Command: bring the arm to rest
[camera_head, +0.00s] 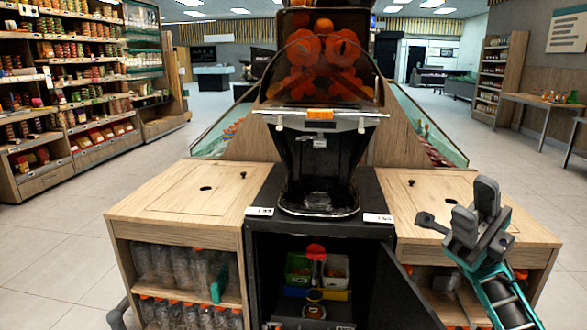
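My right gripper (474,212), grey on a teal and grey arm, is raised at the lower right, in front of the right wooden counter (425,190) in this view. Its two fingers stand close together and point upward. I see no object between them, but whether they meet is unclear from this angle. My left gripper is not in view. The orange juicer (318,150) stands upright on the black cabinet in the middle, to the left of my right gripper and apart from it. Nothing in view touches the gripper.
The black cabinet's door (400,300) hangs open toward the right, below my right gripper's left side. Bottles fill the shelves under the left wooden counter (180,200). Stocked shelves (70,85) line the left wall. The tiled floor (60,260) is clear at left.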

